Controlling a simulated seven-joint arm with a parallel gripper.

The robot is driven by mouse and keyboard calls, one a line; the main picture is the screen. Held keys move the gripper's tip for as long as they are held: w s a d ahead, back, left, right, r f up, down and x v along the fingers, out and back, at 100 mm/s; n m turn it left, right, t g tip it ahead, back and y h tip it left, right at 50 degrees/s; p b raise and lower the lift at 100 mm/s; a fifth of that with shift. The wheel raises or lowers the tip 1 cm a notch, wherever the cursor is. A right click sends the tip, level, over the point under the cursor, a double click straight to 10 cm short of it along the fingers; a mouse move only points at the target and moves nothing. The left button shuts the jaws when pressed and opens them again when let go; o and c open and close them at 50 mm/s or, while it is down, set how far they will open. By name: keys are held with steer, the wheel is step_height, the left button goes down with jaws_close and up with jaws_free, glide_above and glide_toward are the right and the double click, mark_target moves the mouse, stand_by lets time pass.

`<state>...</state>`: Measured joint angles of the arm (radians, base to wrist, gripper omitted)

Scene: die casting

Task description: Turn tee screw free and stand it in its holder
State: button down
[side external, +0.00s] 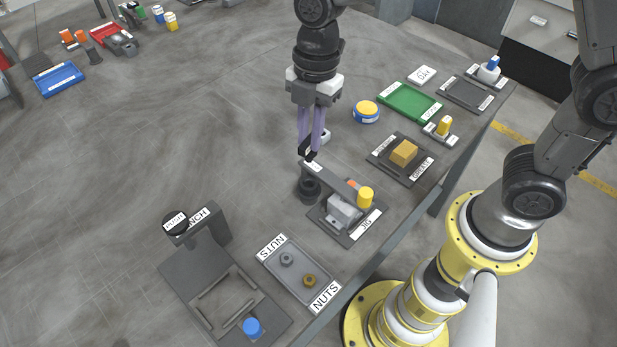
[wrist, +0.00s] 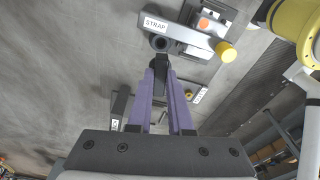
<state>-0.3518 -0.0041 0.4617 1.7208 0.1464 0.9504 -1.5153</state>
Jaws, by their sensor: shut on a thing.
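My gripper (side external: 311,147) points down with its purple fingers close together, shut on a small dark piece that looks like the tee screw (side external: 307,154). In the wrist view the tee screw (wrist: 161,61) shows as a dark block between the fingertips. It is at the end of the grey strap (side external: 337,177), near a dark round opening (wrist: 159,43). I cannot tell whether its thread is still in the strap. A dark round post (side external: 309,189) stands below the strap end. The strap reaches over the jig (side external: 329,225), which holds a grey casting (side external: 343,209). I cannot identify the screw's holder.
A yellow knob (side external: 365,197) stands at the strap's right. A nuts tray (side external: 296,262) and a punch station (side external: 209,262) lie at the front. A plate with an ochre block (side external: 403,153), a blue-yellow button (side external: 366,111) and a green tray (side external: 409,102) lie behind. A small white piece is partly hidden behind my fingers.

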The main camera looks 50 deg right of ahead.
steer(key=w+d+f, duration=0.3)
steer(key=w+d, duration=0.7)
steer(key=d, duration=0.5)
steer(key=shift+d+f, duration=0.2)
steer(key=shift+w, duration=0.1)
steer(key=shift+f+m, duration=0.6)
steer(key=shift+f, duration=0.85)
steer(key=shift+f+m, duration=0.6)
steer(key=shift+f, duration=0.85)
steer(key=shift+f, duration=1.65)
steer(key=c, duration=0.8)
jaws_free()
steer(key=shift+o, duration=0.2)
step_height(320, 180, up, 14)
steer(key=d, duration=0.1)
steer(key=shift+d+f, duration=0.15)
steer(key=shift+d, duration=0.15)
